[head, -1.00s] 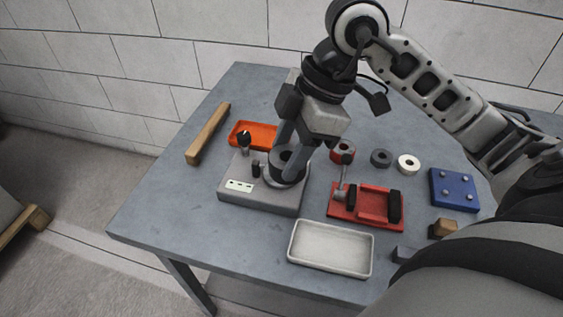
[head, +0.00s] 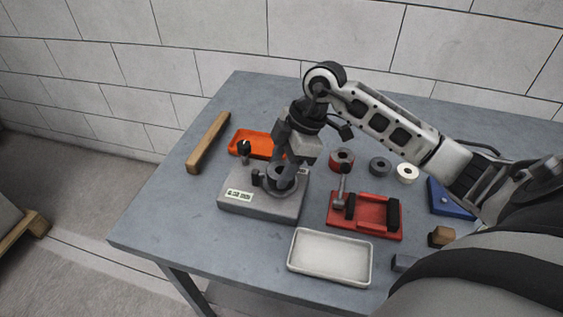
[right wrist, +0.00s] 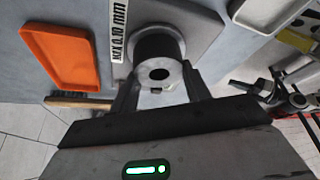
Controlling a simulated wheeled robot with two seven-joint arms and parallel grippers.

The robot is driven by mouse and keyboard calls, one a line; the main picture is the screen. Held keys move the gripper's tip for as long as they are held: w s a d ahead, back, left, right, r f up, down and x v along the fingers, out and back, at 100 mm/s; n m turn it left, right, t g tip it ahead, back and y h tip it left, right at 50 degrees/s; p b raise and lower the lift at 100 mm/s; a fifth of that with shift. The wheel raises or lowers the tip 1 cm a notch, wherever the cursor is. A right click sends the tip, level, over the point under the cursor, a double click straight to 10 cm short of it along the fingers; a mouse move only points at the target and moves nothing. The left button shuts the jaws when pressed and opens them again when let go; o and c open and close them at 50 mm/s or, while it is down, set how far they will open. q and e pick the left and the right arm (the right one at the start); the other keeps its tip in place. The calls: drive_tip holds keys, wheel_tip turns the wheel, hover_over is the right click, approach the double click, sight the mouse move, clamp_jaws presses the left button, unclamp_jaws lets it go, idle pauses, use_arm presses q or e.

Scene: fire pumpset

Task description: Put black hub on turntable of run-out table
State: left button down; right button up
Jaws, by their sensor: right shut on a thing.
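The grey run-out table (head: 240,204) stands left of centre on the bench, with a round turntable on top. The black hub (head: 278,180) sits at the turntable, upright, with its bore facing up. My right gripper (head: 283,171) comes down over it and is shut on it. In the right wrist view the hub (right wrist: 154,42) is between the two fingers (right wrist: 158,85), its round end and bore facing the camera. My left gripper is not in view.
A dark indicator post (head: 244,148) stands at the table's back left. Around it are an orange tray (head: 250,136), a wooden bar (head: 208,142), a red fixture (head: 372,222), a white tray (head: 330,256), several rings such as a dark one (head: 380,166), and a blue block (head: 437,194).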

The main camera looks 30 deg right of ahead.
drive_tip(key=shift+r, duration=0.1)
drive_tip(key=o, duration=1.3)
drive_tip(key=v, duration=1.2)
drive_tip(key=shift+a, duration=0.1)
